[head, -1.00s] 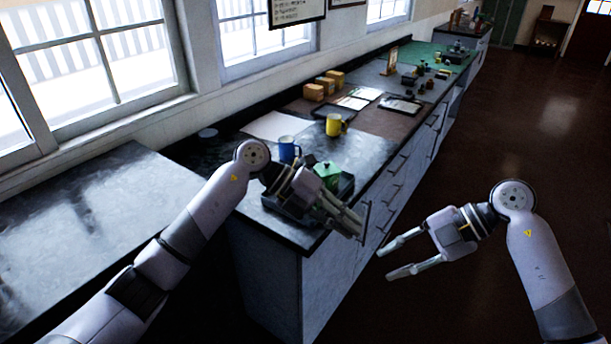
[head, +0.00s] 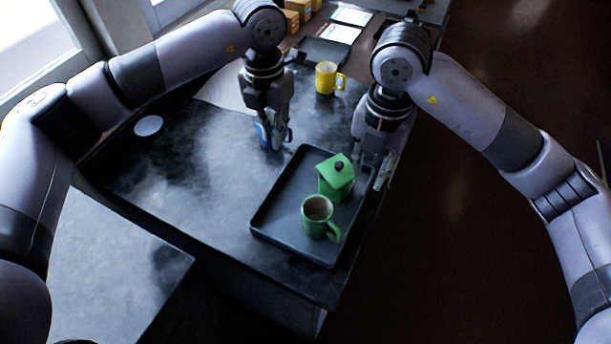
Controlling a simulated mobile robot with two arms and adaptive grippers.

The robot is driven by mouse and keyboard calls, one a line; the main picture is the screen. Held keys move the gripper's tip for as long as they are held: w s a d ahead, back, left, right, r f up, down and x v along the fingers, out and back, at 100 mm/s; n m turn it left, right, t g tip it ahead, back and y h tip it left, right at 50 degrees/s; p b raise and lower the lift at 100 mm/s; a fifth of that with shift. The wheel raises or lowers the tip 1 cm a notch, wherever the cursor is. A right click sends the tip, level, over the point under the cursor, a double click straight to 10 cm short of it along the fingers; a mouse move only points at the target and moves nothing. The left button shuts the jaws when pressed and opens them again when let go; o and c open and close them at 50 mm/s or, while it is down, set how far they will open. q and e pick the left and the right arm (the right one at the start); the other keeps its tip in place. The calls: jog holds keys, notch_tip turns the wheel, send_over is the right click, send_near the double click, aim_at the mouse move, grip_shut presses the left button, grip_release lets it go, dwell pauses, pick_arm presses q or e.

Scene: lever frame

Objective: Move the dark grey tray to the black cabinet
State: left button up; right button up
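The dark grey tray (head: 275,225) lies on the dark countertop near its front corner. A green mug (head: 317,217) and a green lidded pot (head: 335,178) stand in it. My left gripper (head: 274,138) points down just beyond the tray's far left corner. Something blue, likely the blue mug (head: 264,134), shows at its fingers; whether they hold it is unclear. My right gripper (head: 371,174) is at the tray's right rim beside the green pot, its fingers spread apart. Whether it touches the rim is unclear. I cannot make out a black cabinet.
A yellow mug (head: 326,78) stands farther back on the counter, before a dark flat tray and papers. A small white disc (head: 148,126) lies at the left. A separate lower grey surface (head: 105,265) is at lower left. Open floor (head: 450,230) lies to the right.

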aim_at(277, 180)
pick_arm(q)
jog(key=shift+w+a, duration=0.3)
pick_arm(e)
jog(key=shift+w, duration=0.25)
jog(key=shift+s, duration=0.1)
